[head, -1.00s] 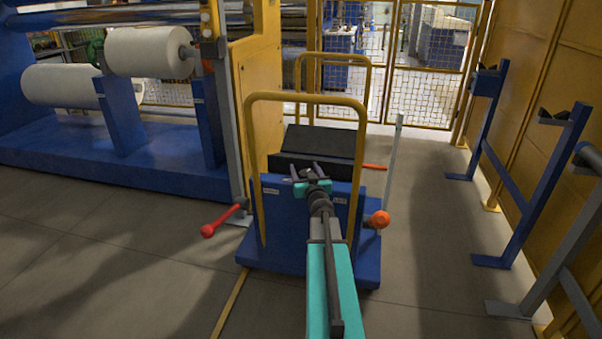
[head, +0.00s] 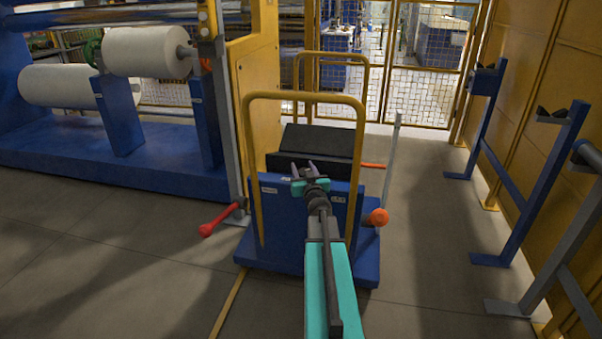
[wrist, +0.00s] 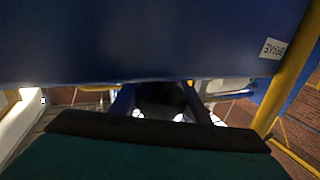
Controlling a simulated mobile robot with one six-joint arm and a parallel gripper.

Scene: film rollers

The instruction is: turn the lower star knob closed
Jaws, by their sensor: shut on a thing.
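My gripper (head: 303,168) reaches over the front blue panel of the cart (head: 283,225), inside its yellow hoop handle. It is shut on a dark thing (wrist: 163,94) that shows between the fingers in the wrist view. This seems to be the lower star knob, but it is dark and mostly hidden, so its lobes and how far it is turned cannot be made out. The blue panel fills the top of the wrist view, with a white label (wrist: 273,48) at its right.
The yellow hoop handle (head: 305,96) stands around my arm. A red-ended lever (head: 206,230) sticks out at the cart's left and an orange knob (head: 378,216) at its right. Blue stands (head: 545,170) line the right wall. The floor between is clear.

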